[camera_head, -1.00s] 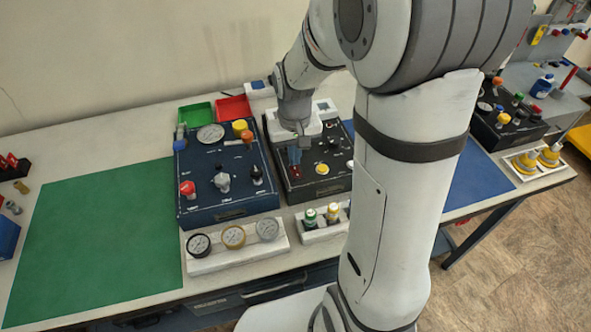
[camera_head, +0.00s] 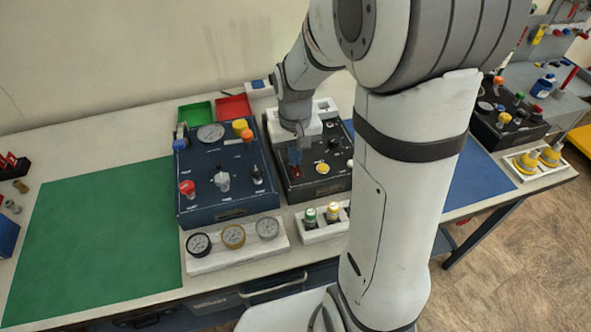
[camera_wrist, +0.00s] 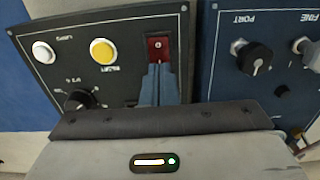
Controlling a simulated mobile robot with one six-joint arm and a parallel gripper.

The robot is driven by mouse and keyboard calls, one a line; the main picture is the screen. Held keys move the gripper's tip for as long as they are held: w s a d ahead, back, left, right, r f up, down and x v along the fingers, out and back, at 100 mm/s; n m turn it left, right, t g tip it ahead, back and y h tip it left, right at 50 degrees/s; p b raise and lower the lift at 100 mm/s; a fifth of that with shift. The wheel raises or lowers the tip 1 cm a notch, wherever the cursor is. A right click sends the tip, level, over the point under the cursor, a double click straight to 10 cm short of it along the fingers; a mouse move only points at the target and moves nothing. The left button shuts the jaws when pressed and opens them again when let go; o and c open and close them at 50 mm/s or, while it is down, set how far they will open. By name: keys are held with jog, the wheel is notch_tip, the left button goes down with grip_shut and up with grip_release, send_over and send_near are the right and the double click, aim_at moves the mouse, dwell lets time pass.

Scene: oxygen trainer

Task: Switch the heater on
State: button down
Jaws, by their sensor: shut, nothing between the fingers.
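The black panel (camera_head: 336,184) stands right of the blue panel on the bench. In the wrist view the black panel (camera_wrist: 120,72) shows a red rocker switch (camera_wrist: 158,46) with a white mark on it. My gripper (camera_wrist: 158,70) is shut and empty, with its blue fingertips at the near edge of the switch. I cannot tell whether they touch it. In the head view my gripper (camera_head: 294,160) points down over the switch, which is mostly hidden. No label reading "heater" can be made out.
A yellow button (camera_wrist: 103,51), a white button (camera_wrist: 43,52) and a black knob (camera_wrist: 82,97) share the black panel. The blue panel (camera_head: 228,206) with knobs is close beside it. A white gauge tray (camera_head: 205,262) lies in front. The green mat (camera_head: 95,240) is clear.

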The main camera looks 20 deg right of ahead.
jog(key=shift+f+b, duration=0.5)
jog(key=shift+f, duration=0.2)
jog(key=shift+r+p, duration=2.65)
jog(key=shift+r, duration=0.85)
jog(key=shift+r, duration=0.1)
jog(key=s+r+t, duration=0.3)
jog(key=s+r, duration=0.6)
jog(key=s, duration=0.5)
jog(key=shift+s+r, duration=0.2)
jog(key=shift+r, duration=0.05)
